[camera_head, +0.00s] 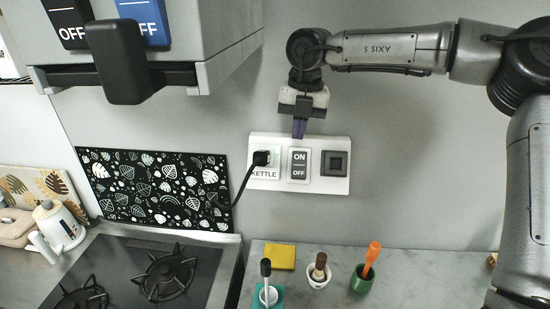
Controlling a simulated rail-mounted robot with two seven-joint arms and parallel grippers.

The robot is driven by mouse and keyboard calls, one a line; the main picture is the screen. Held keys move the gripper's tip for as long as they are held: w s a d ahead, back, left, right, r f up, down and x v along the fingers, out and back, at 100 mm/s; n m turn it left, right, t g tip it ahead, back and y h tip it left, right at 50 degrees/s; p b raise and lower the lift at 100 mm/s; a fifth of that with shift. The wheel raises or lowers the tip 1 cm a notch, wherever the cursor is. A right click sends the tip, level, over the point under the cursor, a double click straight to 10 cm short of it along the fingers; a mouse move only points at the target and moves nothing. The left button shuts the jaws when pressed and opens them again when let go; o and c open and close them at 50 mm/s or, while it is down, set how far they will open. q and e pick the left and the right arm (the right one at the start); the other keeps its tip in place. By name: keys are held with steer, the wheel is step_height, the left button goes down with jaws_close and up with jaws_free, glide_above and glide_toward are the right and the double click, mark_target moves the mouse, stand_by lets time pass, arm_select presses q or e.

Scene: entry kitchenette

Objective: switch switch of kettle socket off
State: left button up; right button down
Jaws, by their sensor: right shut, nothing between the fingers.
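A white wall panel (333,188) holds a socket labelled KETTLE (264,175) on the left, with a black plug in it and a cord running down to the left. In the panel's middle is a grey rocker switch (298,165) marked ON above and OFF below. A dark square fitting (335,164) sits at the panel's right. My right gripper (299,133) is shut and empty, with its fingertips pointing down just above the switch's ON half. Whether it touches the panel cannot be told. My left gripper is not in view.
A grey box (225,65) with black and blue ON/OFF plates juts in at upper left. Below are a stove (120,270), a kettle (57,224), a yellow sponge (281,257) and several small pots with tools, including a green one (361,283). The wall right of the panel is clear.

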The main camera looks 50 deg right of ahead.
steer(key=shift+w+d+r+g+h, duration=0.15)
steer(key=shift+d+r+g+h, duration=0.25)
steer(key=shift+h, duration=0.3)
steer(key=p, duration=0.4)
glide_above(297, 176)
steer(key=a, duration=0.2)
steer(key=f, duration=1.1)
steer(key=shift+s+d+f, duration=0.2)
steer(key=shift+s+d, duration=0.05)
steer(key=shift+s, duration=0.1)
steer(key=shift+w+d+f+p, duration=0.35)
steer(key=shift+d+f+p, duration=0.25)
steer(key=shift+f, duration=0.1)
